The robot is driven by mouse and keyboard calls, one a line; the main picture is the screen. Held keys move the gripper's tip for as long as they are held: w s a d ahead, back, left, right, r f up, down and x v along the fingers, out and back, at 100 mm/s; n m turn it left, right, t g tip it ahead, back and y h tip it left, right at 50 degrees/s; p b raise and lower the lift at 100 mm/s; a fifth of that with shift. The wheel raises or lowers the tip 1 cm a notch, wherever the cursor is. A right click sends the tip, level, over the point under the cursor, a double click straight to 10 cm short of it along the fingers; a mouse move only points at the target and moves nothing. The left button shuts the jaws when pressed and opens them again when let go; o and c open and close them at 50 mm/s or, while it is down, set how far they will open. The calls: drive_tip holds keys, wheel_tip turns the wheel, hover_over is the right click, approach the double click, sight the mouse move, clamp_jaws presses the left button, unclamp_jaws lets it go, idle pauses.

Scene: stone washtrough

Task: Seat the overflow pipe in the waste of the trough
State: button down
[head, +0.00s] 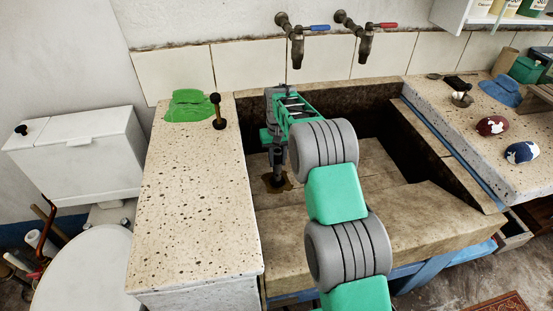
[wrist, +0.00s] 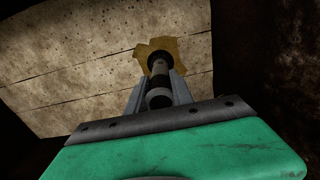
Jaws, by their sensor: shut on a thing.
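The stone trough (head: 420,215) stands in the middle of the head view. My gripper (head: 278,158) points down inside its left part. In the wrist view my gripper (wrist: 158,98) is shut on a dark overflow pipe (wrist: 158,67), held between its two grey fingers. The pipe's lower end is over or at a ragged brown-yellow patch (wrist: 183,52) on the trough floor, where the waste appears to be. The patch also shows in the head view (head: 286,187). The pipe hides the waste opening, so I cannot tell whether its end is inside.
Two taps, one blue-handled (head: 297,42) and one red-handled (head: 362,40), hang above the trough's back. A green cloth (head: 190,105) and a dark upright dumbbell-shaped thing (head: 217,110) are on the left counter. The right counter holds two painted stones (head: 491,125) and a blue cloth (head: 502,91).

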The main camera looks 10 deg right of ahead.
drive_tip(key=shift+f+b, duration=0.35)
drive_tip(key=shift+f, duration=0.55)
idle(0.6)
drive_tip(key=shift+c, duration=1.2)
unclamp_jaws()
drive_tip(key=shift+r+p, duration=3.45)
drive_tip(key=shift+r, duration=1.55)
